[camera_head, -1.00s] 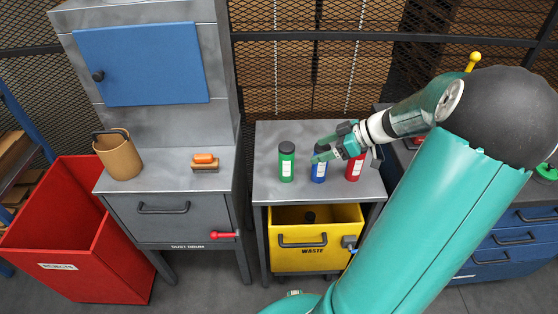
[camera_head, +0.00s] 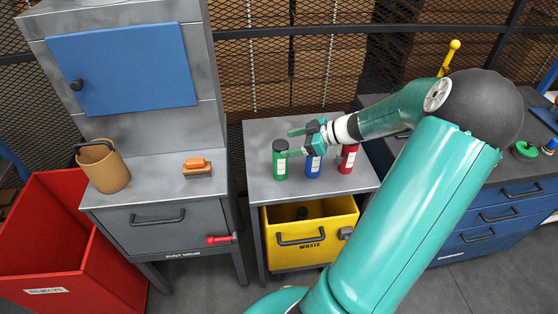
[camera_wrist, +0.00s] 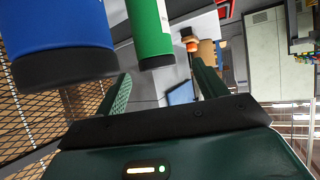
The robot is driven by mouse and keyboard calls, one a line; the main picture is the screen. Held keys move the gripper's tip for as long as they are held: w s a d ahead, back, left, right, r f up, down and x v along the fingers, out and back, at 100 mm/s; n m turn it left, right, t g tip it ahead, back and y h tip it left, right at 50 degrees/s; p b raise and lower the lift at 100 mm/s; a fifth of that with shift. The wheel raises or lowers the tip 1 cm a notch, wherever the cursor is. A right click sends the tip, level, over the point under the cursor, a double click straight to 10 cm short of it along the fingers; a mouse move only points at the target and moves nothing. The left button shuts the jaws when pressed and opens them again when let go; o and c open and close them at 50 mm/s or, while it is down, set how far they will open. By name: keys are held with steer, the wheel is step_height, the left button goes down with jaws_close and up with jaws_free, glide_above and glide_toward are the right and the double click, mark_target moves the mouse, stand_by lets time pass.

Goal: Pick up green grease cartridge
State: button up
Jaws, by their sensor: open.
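The green grease cartridge (camera_head: 280,161) stands upright with a dark cap on the small grey table (camera_head: 262,190). In the wrist view the green cartridge (camera_wrist: 150,30) shows ahead, between the lines of the two fingers. My gripper (camera_head: 293,143) is open and empty, just right of the green cartridge near its top. Whether a finger touches it cannot be told. A blue cartridge (camera_head: 313,167) stands partly hidden below my gripper, and it looms large at the left of the wrist view (camera_wrist: 58,35). A red cartridge (camera_head: 347,158) stands to its right, partly behind my arm.
A yellow waste bin (camera_head: 333,231) sits under the table. A blue-drawer bench (camera_head: 490,215) stands right. Wire mesh is behind.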

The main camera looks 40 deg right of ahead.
mark_target(276, 147)
steer(key=x, duration=0.6)
steer(key=shift+w+f, duration=0.1)
steer(key=shift+w, duration=0.05)
jaws_close()
